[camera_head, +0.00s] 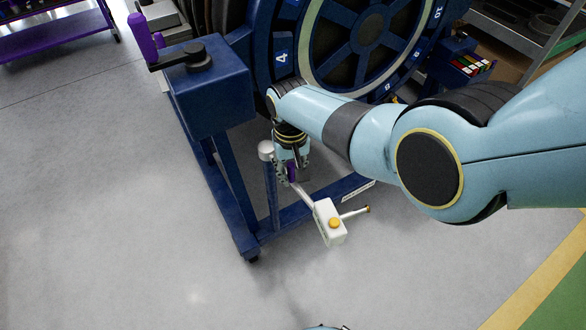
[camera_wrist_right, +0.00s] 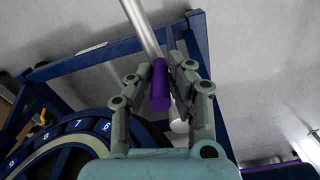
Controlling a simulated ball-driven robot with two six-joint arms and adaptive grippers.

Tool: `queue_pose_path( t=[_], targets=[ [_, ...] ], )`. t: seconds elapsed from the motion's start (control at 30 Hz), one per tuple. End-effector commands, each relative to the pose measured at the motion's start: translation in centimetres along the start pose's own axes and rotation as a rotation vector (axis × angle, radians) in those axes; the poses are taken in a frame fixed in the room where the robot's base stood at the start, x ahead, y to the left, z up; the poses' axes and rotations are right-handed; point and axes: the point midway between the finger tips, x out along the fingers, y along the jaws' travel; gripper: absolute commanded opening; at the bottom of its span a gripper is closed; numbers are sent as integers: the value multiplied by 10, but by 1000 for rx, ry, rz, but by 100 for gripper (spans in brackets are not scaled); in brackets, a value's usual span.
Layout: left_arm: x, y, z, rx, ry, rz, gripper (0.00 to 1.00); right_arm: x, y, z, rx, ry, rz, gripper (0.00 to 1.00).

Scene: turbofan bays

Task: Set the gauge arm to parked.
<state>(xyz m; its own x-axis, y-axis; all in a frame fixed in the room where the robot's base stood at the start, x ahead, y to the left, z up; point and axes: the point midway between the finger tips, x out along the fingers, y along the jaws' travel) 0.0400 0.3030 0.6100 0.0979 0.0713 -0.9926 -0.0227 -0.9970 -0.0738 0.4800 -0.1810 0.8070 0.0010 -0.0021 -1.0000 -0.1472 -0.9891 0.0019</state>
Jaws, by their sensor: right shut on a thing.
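The gauge arm (camera_head: 302,194) is a pale rod on a blue post with a grey cap (camera_head: 266,148). It points down and right in the head view, away from the wheel. Its outer end carries a white box (camera_head: 326,213) with an orange button and a thin side probe. My right gripper (camera_head: 292,174) is shut on the arm's purple grip. In the right wrist view the purple grip (camera_wrist_right: 160,85) sits between the fingers, with the pale rod (camera_wrist_right: 141,25) beyond. Part of the grip is hidden by the fingers. My left gripper is out of view.
A blue numbered wheel (camera_head: 283,57) stands behind the post on a blue frame (camera_head: 225,185). A crank with a purple handle (camera_head: 141,36) tops the blue box at left. A colourful cube (camera_head: 472,64) lies at right. The floor in front (camera_head: 130,230) is clear.

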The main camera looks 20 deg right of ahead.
Motion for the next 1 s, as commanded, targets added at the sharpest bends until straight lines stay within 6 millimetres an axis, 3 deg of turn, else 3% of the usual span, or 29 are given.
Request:
queue_pose_path(
  t=[0.23, 0.27, 0.43, 0.83, 1.0],
  targets=[
    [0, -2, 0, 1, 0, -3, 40, 1, -4, 3, -1, -7, -6, 0],
    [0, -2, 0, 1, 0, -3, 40, 1, -4, 3, -1, -8, -6, 20],
    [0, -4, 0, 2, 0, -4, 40, 1, -4, 4, -1, -9, -8, 40],
    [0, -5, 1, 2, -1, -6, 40, 0, -2, 2, 0, -4, -4, 40],
    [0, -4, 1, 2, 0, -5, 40, -10, -3, 1, 0, -2, -5, 40]
  ],
)
